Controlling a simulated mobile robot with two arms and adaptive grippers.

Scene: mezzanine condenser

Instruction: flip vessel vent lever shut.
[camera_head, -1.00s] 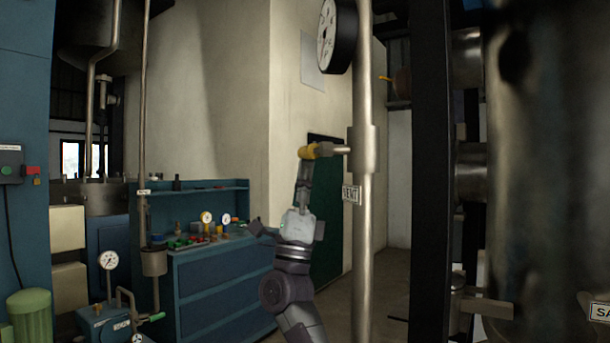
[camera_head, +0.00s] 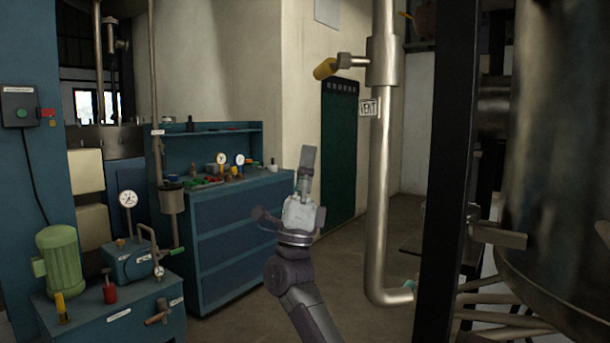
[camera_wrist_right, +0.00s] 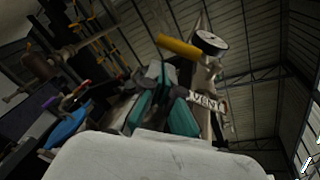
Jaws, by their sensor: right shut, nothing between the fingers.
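The vent lever has a yellow grip (camera_head: 325,68) on a short metal stem that sticks out to the left from a vertical steel pipe (camera_head: 383,150). A white VENT tag (camera_head: 368,107) is on the pipe just below. My right gripper (camera_head: 309,152) is shut and empty, pointing up, below the yellow grip and apart from it in the head view. In the right wrist view the yellow grip (camera_wrist_right: 180,46) lies above the tips of my gripper's teal-padded fingers (camera_wrist_right: 163,88). The VENT tag (camera_wrist_right: 207,102) shows at their right. My left gripper is out of view.
A dark upright post (camera_head: 453,170) and a large metal vessel (camera_head: 560,150) stand right of the pipe. A blue workbench (camera_head: 235,228) with gauges is behind my arm. A green motor and pump unit (camera_head: 60,262) is at the lower left. Floor between bench and pipe is clear.

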